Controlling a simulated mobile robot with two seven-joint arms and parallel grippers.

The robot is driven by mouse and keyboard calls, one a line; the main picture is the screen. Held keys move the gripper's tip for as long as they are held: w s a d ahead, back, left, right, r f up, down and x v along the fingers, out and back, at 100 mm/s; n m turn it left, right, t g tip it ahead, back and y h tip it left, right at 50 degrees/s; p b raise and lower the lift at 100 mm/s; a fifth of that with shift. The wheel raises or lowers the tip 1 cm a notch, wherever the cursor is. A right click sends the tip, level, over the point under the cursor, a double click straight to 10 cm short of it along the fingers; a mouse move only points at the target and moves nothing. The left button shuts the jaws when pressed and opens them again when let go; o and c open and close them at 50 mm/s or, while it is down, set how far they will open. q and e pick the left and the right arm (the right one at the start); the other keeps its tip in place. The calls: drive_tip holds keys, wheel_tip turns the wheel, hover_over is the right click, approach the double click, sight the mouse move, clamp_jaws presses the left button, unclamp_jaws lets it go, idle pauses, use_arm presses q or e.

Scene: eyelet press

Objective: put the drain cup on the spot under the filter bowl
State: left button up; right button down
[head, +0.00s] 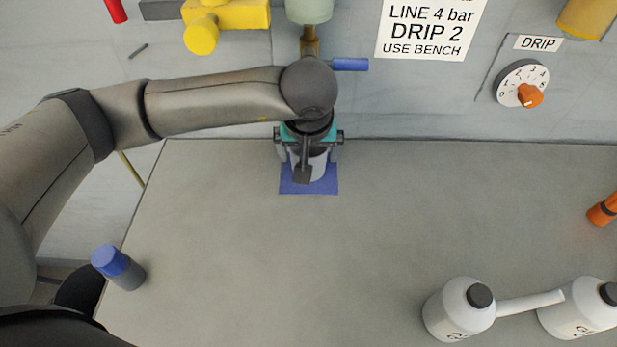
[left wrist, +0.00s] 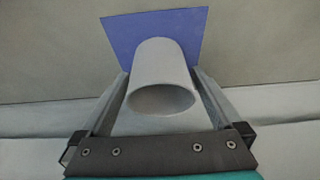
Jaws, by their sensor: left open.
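The drain cup (left wrist: 163,75) is a plain light grey cup, its open rim towards the wrist camera. It stands on the blue square spot (left wrist: 125,30), which also shows in the head view (head: 287,187) at the back of the bench. My left gripper (left wrist: 160,78) is open, with one finger on each side of the cup; I cannot tell whether either finger touches it. In the head view the left gripper (head: 309,158) partly covers the cup (head: 320,167). The filter bowl (head: 309,10) is pale green and hangs above, partly cut off. My right gripper is not in view.
A blue lever (head: 350,65) sticks out under the bowl. A dial with an orange knob (head: 530,96) is on the wall. A blue-capped cylinder (head: 118,266) stands at the bench's left edge, white bottles (head: 459,310) at front right. The bench (head: 400,220) is clear in the middle.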

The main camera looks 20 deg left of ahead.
use_arm(q)
drive_tip(key=s+d, duration=0.1)
drive_tip(key=s, duration=0.3)
drive_tip(key=s+d, duration=0.1)
drive_tip(key=s, duration=0.3)
drive_tip(key=s+d, duration=0.1)
drive_tip(key=s, duration=0.2)
drive_tip(key=shift+s+d+r, duration=0.2)
drive_tip(key=shift+s+r, duration=0.2)
